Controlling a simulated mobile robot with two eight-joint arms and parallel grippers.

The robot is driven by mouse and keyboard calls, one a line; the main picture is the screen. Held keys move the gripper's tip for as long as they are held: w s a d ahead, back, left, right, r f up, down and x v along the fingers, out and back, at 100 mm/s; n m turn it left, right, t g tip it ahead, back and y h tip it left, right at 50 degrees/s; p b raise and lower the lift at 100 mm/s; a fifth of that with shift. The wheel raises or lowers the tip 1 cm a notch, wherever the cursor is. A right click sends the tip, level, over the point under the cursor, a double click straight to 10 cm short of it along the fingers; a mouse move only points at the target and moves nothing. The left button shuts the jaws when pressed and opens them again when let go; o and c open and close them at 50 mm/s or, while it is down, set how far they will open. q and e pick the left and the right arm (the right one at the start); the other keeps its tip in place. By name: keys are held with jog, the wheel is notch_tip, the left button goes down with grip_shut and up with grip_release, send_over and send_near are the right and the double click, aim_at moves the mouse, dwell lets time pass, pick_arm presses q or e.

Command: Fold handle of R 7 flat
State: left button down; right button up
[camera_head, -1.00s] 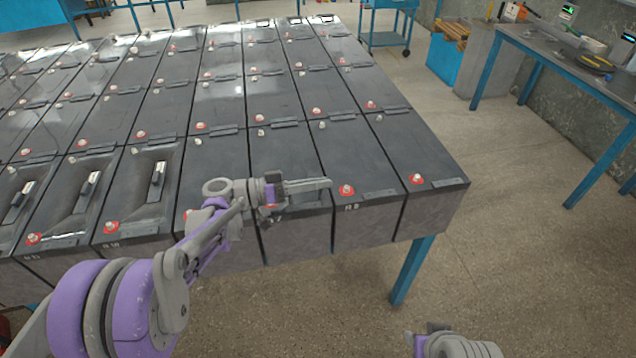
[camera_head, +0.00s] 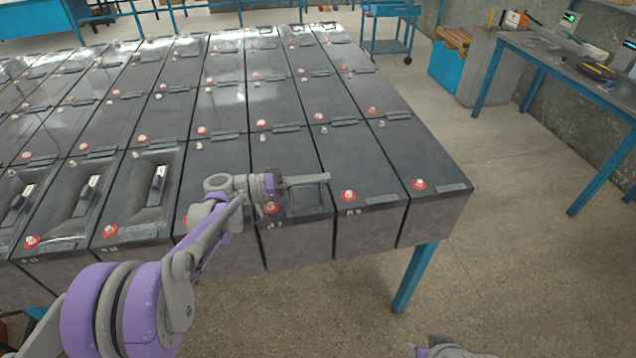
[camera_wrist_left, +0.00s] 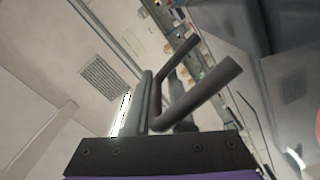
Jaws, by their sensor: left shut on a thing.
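My left gripper (camera_head: 300,181) is over the near part of battery R 7 (camera_head: 276,160), in the front row. Its fingers are shut on the handle. In the left wrist view the handle (camera_wrist_left: 195,98) is a dark U-shaped bar, lying between the fingers and sticking out past them. It stands out from the battery top rather than lying in it. In the head view the gripper and wrist mostly hide the handle. Of my right arm, only a grey and purple part (camera_head: 445,350) shows at the bottom edge; its fingers cannot be made out.
Similar dark batteries with red terminals stand close on both sides and behind. Three at the front left (camera_head: 158,180) have light-topped handles in their recesses. The floor (camera_head: 510,250) to the right is clear. A blue workbench (camera_head: 550,60) stands at the far right.

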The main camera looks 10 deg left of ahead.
pick_arm(q)
jog(key=shift+w+n, duration=0.2)
jog(key=shift+n, duration=0.3)
jog(key=shift+f, duration=0.1)
jog(key=c, duration=0.9)
grip_release()
jog(key=b+v, duration=0.1)
jog(key=v, duration=1)
